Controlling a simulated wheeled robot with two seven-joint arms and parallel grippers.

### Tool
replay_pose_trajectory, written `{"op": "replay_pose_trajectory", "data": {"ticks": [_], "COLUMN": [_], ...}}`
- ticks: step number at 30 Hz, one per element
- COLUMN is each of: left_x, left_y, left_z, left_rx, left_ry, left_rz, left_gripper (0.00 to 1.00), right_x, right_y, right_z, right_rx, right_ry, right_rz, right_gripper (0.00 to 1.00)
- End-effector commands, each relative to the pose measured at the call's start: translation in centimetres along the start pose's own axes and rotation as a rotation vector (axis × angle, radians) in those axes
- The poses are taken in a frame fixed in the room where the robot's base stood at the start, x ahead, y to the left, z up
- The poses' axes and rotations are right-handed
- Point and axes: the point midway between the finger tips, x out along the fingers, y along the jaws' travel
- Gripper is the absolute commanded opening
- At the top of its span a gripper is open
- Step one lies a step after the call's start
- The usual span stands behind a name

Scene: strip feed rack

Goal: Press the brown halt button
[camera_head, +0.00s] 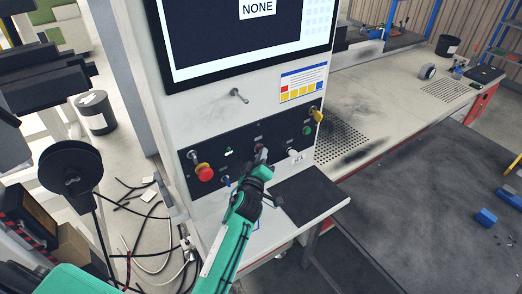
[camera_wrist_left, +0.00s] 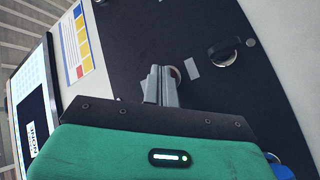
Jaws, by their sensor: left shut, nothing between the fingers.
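The black control panel (camera_head: 235,150) is on the front of a white cabinet, below a screen. My left gripper (camera_head: 263,153) reaches up to the panel's middle with its fingers shut and empty. In the left wrist view the closed fingertips (camera_wrist_left: 160,84) are in front of a small round brownish button (camera_wrist_left: 176,75), which they partly cover. Whether they touch it I cannot tell. In the head view that button is hidden behind the gripper.
A red mushroom button (camera_head: 205,173) is left on the panel; a green button (camera_head: 307,131) and yellow handle (camera_head: 317,115) are right. A black knob (camera_wrist_left: 224,52) shows in the wrist view. A metal peg (camera_head: 239,96) sticks out above. A shelf (camera_head: 310,200) juts out below.

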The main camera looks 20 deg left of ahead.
Motion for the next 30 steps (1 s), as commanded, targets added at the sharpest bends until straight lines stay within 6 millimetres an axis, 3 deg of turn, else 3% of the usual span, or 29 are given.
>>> {"op": "replay_pose_trajectory", "data": {"ticks": [30], "left_x": [-1.8], "left_y": [1.2], "left_z": [1.4], "left_rx": [-0.002], "left_ry": [-0.001], "left_rz": [-0.001], "left_gripper": [0.0], "right_x": [0.6], "right_y": [-0.5], "right_z": [0.0], "right_rx": [0.002], "right_ry": [0.001], "right_rz": [-0.005], "right_gripper": [0.36]}}
